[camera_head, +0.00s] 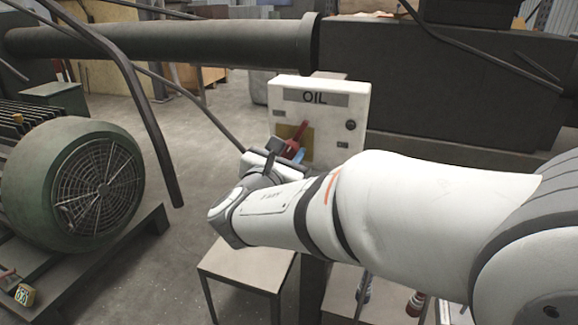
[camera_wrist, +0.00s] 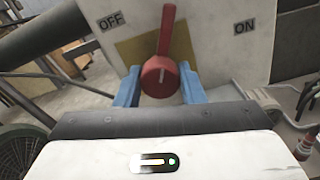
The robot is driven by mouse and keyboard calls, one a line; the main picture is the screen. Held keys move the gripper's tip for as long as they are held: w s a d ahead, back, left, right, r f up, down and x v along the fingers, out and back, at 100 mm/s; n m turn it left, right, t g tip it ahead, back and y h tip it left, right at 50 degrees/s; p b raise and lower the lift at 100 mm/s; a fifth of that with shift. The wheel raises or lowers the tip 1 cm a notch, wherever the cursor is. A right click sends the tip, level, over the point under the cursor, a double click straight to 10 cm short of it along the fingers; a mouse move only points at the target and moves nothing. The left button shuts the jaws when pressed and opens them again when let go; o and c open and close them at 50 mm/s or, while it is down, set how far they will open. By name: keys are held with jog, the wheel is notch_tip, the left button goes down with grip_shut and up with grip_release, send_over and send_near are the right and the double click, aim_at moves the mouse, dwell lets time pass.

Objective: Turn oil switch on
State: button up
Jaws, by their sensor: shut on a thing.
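The oil switch is a red knob with a lever (camera_wrist: 166,35) on a white panel (camera_head: 355,110) marked OIL. In the wrist view its lever points up, tilted slightly right, between the OFF label (camera_wrist: 111,21) on the left and the ON label (camera_wrist: 244,27) on the right. My gripper (camera_wrist: 160,80) has its blue fingers on both sides of the round knob and is shut on it. In the head view the red switch (camera_head: 299,138) shows above a blue finger of my gripper (camera_head: 293,154); my wrist hides part of the panel's lower left.
A thick dark pipe (camera_head: 170,38) runs behind the panel on the left. A green motor (camera_head: 45,180) stands at the left, and a bent dark cable (camera_head: 150,120) hangs before it. A small table (camera_head: 245,265) is below my wrist. Dark metal housing (camera_head: 440,85) fills the right.

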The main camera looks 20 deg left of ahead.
jog(key=m+b, duration=0.3)
jog(key=b, duration=0.2)
jog(key=shift+f+m, duration=0.35)
jog(key=shift+m, duration=0.05)
jog(key=m+b, duration=0.3)
jog(key=b, duration=0.2)
jog(key=shift+m, duration=0.3)
jog(key=m+b, duration=0.3)
jog(key=b, duration=0.2)
jog(key=shift+r+m, duration=0.1)
jog(key=shift+m, duration=0.3)
jog(key=shift+r+m+b, duration=0.15)
jog(key=shift+m+b, duration=0.55)
jog(key=shift+b, duration=0.1)
jog(key=o, duration=1)
jog(key=shift+r, duration=0.1)
jog(key=shift+s, duration=0.15)
